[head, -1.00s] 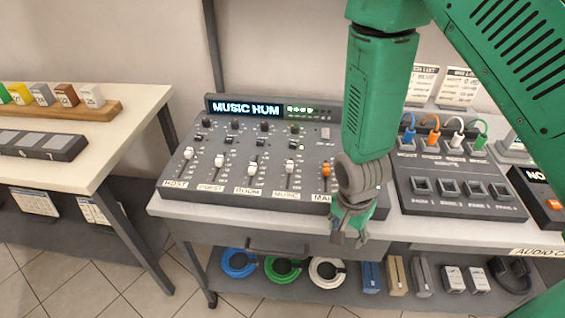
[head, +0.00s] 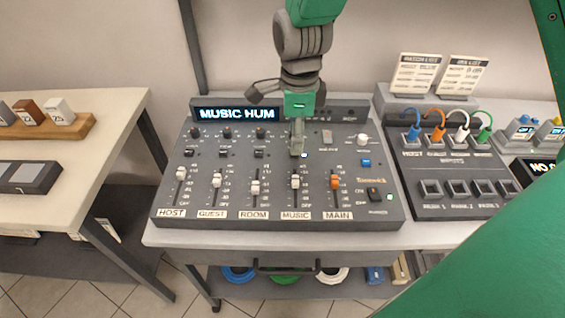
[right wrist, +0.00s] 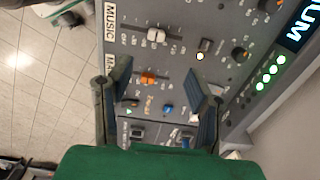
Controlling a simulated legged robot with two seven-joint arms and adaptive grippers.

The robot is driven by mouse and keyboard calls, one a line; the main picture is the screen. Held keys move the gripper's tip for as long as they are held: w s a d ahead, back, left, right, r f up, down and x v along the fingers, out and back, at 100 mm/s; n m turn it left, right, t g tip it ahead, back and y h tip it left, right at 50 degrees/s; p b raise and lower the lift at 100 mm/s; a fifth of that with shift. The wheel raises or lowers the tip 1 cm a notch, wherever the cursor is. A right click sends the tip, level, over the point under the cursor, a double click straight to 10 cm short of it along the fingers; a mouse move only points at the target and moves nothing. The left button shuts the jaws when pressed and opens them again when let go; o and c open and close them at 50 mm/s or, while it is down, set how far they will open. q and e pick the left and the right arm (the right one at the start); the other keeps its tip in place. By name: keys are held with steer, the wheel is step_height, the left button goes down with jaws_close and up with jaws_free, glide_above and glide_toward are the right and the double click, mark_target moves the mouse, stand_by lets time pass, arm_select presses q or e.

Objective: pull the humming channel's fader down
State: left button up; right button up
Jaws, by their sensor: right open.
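The grey mixer (head: 178,208) has a lit display reading MUSIC HUM (head: 237,114). The music channel's white fader cap (head: 295,182) stands in the upper part of its slot, above the MUSIC label. It also shows in the right wrist view (right wrist: 157,35), beside the orange MAIN fader (right wrist: 148,78). My right gripper (head: 297,152) points down over the music channel's upper part, above the fader cap in the picture, and hides knobs there. In the right wrist view its two fingers are apart, with nothing held between them. My left gripper is not in view.
White HOST (head: 180,174), GUEST (head: 216,181) and ROOM (head: 255,188) faders stand left of the music one; the orange MAIN fader (head: 335,182) is close on its right. A patch panel (head: 440,198) with coloured cables is right of the mixer.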

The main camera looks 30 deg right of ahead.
mark_target(296, 179)
steer(key=f, duration=1.2)
steer(key=shift+s+f+b, duration=0.3)
steer(key=shift+s, duration=0.05)
steer(key=shift+d+f, duration=0.1)
steer(key=shift+f, duration=0.4)
jaws_close()
